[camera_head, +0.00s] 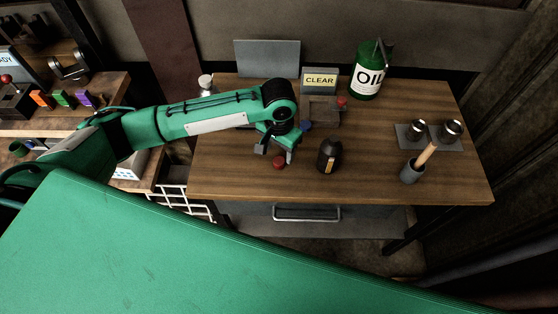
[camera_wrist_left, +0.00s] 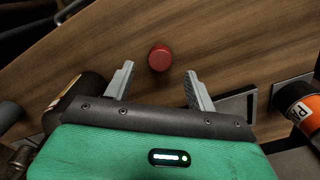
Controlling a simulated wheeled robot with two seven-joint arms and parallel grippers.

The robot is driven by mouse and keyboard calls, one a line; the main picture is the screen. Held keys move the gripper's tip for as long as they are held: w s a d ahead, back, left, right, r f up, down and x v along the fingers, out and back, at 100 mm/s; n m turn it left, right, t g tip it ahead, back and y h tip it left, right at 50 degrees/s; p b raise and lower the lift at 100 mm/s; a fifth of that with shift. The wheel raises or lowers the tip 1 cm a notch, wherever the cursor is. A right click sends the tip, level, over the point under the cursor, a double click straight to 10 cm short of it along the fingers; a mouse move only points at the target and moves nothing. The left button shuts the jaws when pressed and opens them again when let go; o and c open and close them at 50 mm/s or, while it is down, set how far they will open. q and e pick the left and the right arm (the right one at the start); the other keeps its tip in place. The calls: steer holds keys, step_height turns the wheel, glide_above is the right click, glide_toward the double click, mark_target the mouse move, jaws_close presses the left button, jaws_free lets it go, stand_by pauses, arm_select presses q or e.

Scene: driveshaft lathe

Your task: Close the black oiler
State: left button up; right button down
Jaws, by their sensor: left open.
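The black oiler (camera_head: 329,158) stands upright on the wooden table, with a pale label on its front. It also shows partly in the left wrist view (camera_wrist_left: 82,97), beside the gripper. A small round red cap (camera_head: 279,162) lies on the table to the left of the oiler, apart from it. My left gripper (camera_head: 274,152) is open and points down above the red cap. In the left wrist view the cap (camera_wrist_left: 159,58) shows in the gap beyond the two fingertips, and nothing is held. My right gripper is not in view.
A green OIL can (camera_head: 366,75) and a CLEAR sign (camera_head: 320,80) stand at the back. A blue piece (camera_head: 305,126) and another red piece (camera_head: 342,102) are behind the oiler. A grey cup with a wooden handle (camera_head: 412,172) stands at right. The front middle is clear.

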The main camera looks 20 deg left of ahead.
mark_target(280, 159)
arm_select(q)
steer(key=f, duration=0.1)
steer(key=f+p, duration=0.1)
steer(key=f, duration=0.3)
steer(key=shift+w, duration=0.35)
steer(key=shift+c, duration=0.3)
steer(key=c, duration=1)
